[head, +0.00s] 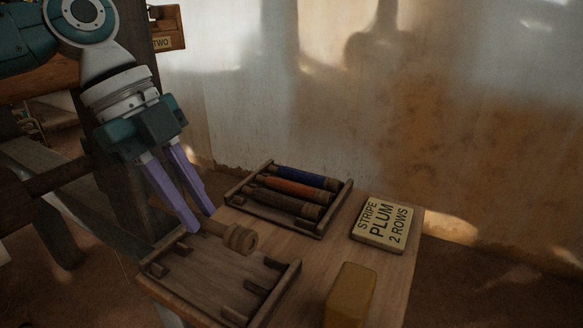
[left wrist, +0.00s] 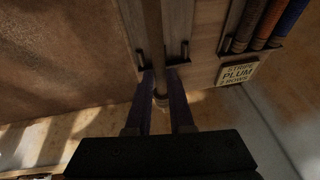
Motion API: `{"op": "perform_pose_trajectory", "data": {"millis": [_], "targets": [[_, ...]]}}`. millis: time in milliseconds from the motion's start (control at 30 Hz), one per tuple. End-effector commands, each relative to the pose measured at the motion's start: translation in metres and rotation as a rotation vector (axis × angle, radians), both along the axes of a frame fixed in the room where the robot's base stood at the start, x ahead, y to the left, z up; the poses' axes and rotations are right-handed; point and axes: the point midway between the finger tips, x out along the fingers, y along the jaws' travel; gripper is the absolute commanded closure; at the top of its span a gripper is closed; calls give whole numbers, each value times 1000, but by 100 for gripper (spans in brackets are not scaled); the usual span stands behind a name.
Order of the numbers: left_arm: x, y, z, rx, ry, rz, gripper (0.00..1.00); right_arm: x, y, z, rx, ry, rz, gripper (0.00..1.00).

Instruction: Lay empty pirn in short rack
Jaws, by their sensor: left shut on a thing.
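My left gripper (head: 203,222) is shut on a bare wooden pirn (head: 240,239), whose ringed end sticks out to the right of the fingers. The pirn is over the back part of an empty wooden rack (head: 272,306) at the near left of the table; whether it touches the rack I cannot tell. In the left wrist view the pirn (left wrist: 154,35) runs up from between the fingers (left wrist: 163,100), in front of the rack. A second rack (head: 322,226) behind holds blue, orange and brown pirns. No label shows which rack is the short one. My right gripper is out of view.
A card reading "STRIPE PLUM 2 ROWS" (head: 383,222) lies right of the filled rack. A yellow block (head: 350,296) stands at the table's near edge. Dark wooden loom beams (head: 72,172) stand at the left. The wooden tabletop (head: 318,262) between racks and block is bare.

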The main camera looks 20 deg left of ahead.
Motion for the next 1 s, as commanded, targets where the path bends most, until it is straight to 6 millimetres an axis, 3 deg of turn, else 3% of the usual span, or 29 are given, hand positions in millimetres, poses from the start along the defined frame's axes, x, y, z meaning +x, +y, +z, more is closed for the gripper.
{"op": "perform_pose_trajectory", "data": {"millis": [267,700,1000], "targets": [[0,0,-17,0,0,0,100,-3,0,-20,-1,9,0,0],[0,1,-60,2,0,1,100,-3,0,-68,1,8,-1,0],[0,0,-86,1,2,2,100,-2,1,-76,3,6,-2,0]]}}
